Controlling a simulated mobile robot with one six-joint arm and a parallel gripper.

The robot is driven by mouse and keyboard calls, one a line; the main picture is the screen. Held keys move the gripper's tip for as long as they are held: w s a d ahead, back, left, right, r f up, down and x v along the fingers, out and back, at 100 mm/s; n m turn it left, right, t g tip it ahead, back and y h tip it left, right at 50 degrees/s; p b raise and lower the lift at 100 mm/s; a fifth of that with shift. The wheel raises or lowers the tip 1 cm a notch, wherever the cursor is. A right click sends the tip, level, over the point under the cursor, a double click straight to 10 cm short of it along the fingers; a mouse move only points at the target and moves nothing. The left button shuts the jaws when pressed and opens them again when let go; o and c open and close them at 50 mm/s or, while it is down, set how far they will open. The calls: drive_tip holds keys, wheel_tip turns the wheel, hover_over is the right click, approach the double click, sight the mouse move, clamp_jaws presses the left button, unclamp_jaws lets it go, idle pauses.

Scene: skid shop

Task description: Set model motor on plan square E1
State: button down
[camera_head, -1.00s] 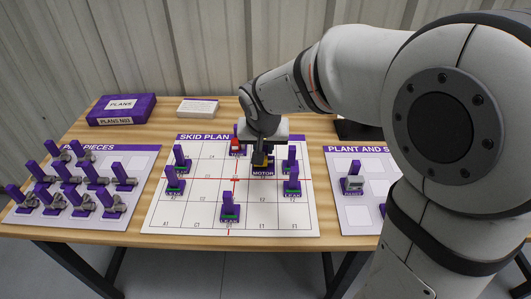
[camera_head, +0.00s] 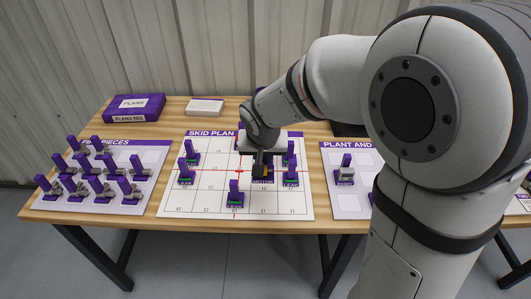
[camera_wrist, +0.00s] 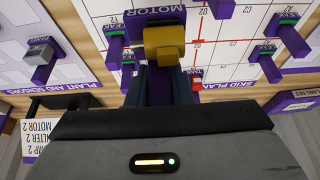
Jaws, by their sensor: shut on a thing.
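The model motor (camera_wrist: 165,40) has a yellow body on a purple base with a MOTOR label and a purple upright. My gripper (camera_head: 262,152) is shut on it, with the dark fingers around the purple upright in the wrist view (camera_wrist: 160,88). In the head view the motor (camera_head: 263,180) is right of the red centre line, over the plan's E column. I cannot tell whether its base touches the board. The skid plan board (camera_head: 213,206) lies on the table. Square E1 (camera_head: 264,208) is at its front edge, in front of the motor, and looks empty.
Purple-and-green pieces stand on the plan, including one left of E1 (camera_head: 235,193) and one right of the motor (camera_head: 291,178). The pieces board (camera_head: 150,155) is at left. The plant and sensors board (camera_head: 345,204) at right bears a grey piece (camera_head: 346,175).

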drive_tip(key=shift+w+f+b, duration=0.1)
drive_tip(key=shift+f+b, duration=0.35)
drive_tip(key=shift+f, duration=0.45)
drive_tip(key=shift+b, duration=0.4)
drive_tip(key=shift+f+b, duration=2.65)
drive_tip(key=shift+f, duration=0.05)
drive_tip(key=shift+f+b, duration=1.8)
drive_tip(key=shift+f+b, duration=0.7)
drive_tip(key=shift+b, duration=0.15)
drive_tip(key=c, duration=1.2)
unclamp_jaws()
